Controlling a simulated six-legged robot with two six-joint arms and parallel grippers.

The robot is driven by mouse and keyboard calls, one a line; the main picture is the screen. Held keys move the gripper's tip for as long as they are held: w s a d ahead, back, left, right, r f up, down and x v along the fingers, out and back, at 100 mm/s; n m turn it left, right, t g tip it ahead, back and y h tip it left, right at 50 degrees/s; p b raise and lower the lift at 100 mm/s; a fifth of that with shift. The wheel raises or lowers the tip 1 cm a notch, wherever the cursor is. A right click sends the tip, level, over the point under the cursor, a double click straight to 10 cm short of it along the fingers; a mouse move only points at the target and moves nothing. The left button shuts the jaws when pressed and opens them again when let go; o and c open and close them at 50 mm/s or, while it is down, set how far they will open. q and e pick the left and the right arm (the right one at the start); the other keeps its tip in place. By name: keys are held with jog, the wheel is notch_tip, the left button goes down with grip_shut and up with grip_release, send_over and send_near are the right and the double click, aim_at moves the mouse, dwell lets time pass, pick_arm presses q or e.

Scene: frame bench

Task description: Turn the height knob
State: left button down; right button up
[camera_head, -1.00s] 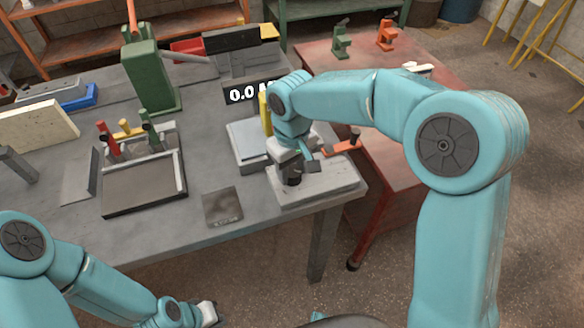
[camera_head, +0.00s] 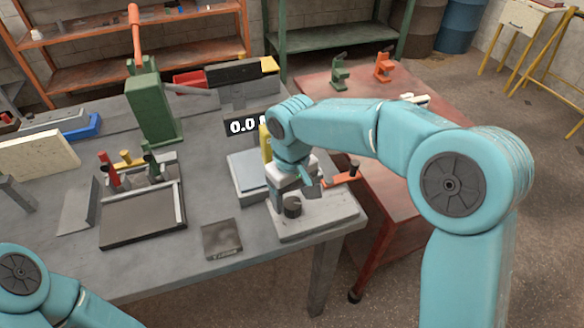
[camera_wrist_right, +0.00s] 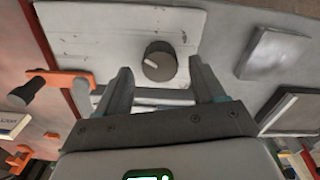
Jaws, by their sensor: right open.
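The height knob is a dark round knob (camera_head: 292,207) with a pale pointer mark, on a light grey plate (camera_head: 335,215) at the bench's front right corner. In the right wrist view the knob (camera_wrist_right: 160,61) shows whole, its mark toward the left. My right gripper (camera_head: 293,194) is open just over the knob. In the right wrist view its fingers (camera_wrist_right: 163,80) stand apart, one on each side of the knob's near edge, with visible gaps and no clear contact. My left gripper is out of view; only part of that arm shows at lower left.
An orange crank handle (camera_head: 340,180) sits right of the plate. A display reading "0.0" (camera_head: 241,127) stands behind, partly covered by my arm. A dark square block (camera_head: 221,240) and a shallow tray (camera_head: 145,220) lie left. A green lever press (camera_head: 152,105) stands farther back.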

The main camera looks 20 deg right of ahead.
aim_at(292, 203)
notch_tip(292, 203, up, 14)
jog(key=p, duration=0.1)
jog(key=shift+r, duration=0.25)
dwell(0.4)
